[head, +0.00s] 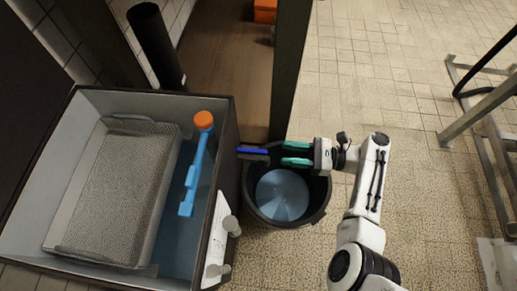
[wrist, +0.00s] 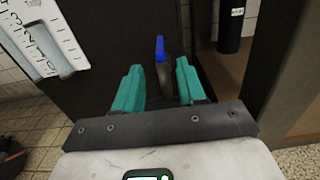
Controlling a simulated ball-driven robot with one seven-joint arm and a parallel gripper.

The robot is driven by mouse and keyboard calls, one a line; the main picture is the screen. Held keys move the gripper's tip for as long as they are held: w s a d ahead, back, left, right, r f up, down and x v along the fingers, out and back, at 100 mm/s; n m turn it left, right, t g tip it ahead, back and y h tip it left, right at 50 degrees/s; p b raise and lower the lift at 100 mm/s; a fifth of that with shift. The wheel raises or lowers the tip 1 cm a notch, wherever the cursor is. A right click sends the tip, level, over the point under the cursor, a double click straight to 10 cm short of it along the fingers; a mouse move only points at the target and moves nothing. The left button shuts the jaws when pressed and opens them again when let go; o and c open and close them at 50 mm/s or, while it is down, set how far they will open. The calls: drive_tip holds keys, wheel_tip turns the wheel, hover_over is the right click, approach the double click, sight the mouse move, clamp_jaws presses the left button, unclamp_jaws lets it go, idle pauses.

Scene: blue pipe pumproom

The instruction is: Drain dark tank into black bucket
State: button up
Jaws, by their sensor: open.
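The dark tank (head: 229,170) stands open at the left of the head view, with bluish liquid inside. A tap with a blue handle (head: 252,151) sticks out from its right wall, over the black bucket (head: 320,203). The bucket stands on the floor beside the tank and holds a pale blue pool, seemingly liquid. My gripper (head: 284,153) is open and empty above the bucket, its teal fingers pointing at the tap. In the wrist view, the blue handle (wrist: 160,48) shows ahead between the fingers, apart from them. Any flow from the tap is not visible.
A mesh basket (head: 118,185) and a blue float with an orange end (head: 193,165) are in the tank. A gauge plate (head: 216,240) with two knobs is on its wall. A dark post (head: 289,70) rises behind the bucket.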

sight(257, 150)
drive_tip(key=a+b, duration=0.1)
drive_tip(key=a, duration=0.3)
drive_tip(key=a+b, duration=0.1)
drive_tip(key=a, duration=0.3)
drive_tip(key=shift+w+a+f, duration=0.1)
drive_tip(key=shift+f, duration=0.1)
drive_tip(key=shift+a+r+b, duration=0.15)
drive_tip(key=shift+a+b, duration=0.15)
drive_tip(key=shift+a, duration=0.45)
clamp_jaws()
